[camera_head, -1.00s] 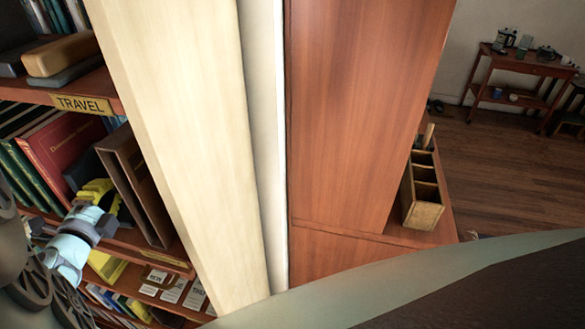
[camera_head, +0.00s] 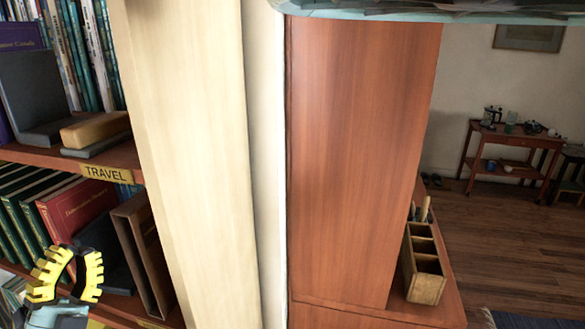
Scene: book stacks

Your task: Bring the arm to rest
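My gripper (camera_head: 72,264) is at the lower left, in front of the bookcase. Its two yellow toothed fingers curve upward and stand apart, with nothing seen between them. Behind the fingers are dark books and a red book (camera_head: 80,210) on the shelf. I cannot tell whether the fingers touch anything there.
A shelf labelled TRAVEL (camera_head: 107,174) holds books and bookends at left. A pale upright panel (camera_head: 195,150) and a brown cabinet side (camera_head: 355,150) fill the middle. A wooden organizer (camera_head: 424,280) stands right of it. Open floor (camera_head: 490,225) leads to a side table (camera_head: 515,140).

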